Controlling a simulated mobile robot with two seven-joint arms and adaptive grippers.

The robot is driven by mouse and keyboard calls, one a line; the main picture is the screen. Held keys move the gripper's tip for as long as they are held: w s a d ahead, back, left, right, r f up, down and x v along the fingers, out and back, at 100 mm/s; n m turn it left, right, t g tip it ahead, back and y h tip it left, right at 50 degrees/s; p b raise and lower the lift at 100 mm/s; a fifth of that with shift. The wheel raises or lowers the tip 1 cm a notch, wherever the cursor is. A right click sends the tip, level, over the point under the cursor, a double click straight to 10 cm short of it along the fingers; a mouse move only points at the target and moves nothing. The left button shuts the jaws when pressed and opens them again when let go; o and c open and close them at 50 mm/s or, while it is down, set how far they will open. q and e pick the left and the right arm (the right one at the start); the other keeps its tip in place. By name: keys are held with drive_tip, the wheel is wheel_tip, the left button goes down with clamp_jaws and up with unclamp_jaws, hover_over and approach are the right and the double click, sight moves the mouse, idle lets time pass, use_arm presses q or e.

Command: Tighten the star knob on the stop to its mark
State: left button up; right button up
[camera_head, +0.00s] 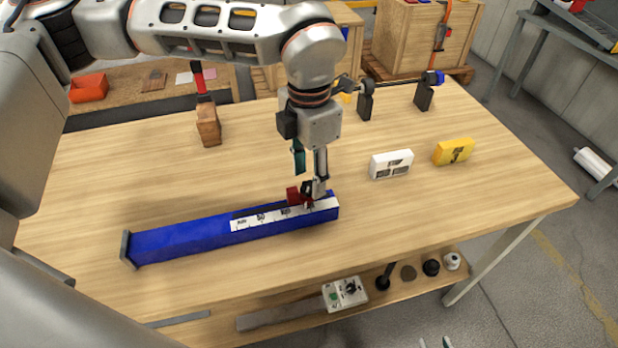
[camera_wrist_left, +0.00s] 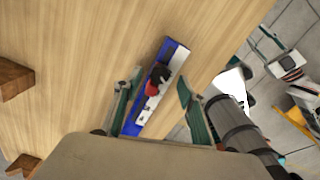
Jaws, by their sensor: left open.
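A blue rail (camera_head: 185,240) with a white scale lies on the table. The stop (camera_head: 293,195), a red block, sits near the rail's right end. Its dark star knob is mostly hidden by my fingers in the head view; the wrist view shows the black knob (camera_wrist_left: 160,73) beside the red stop (camera_wrist_left: 151,90). My left gripper (camera_head: 308,186) is open, pointing down just above the stop, its fingers (camera_wrist_left: 157,90) apart on either side. I cannot tell contact or read the knob's mark.
A white block (camera_head: 391,164) and a yellow block (camera_head: 453,151) stand right of the rail. A wooden block (camera_head: 208,124) and black stands (camera_head: 365,101) are behind. A lower shelf holds a switch box (camera_head: 345,292) and small parts. Table is clear left of the rail.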

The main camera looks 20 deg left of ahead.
sight(309, 185)
use_arm(q)
wheel_tip(309, 185, up, 10)
idle(0.4)
idle(0.3)
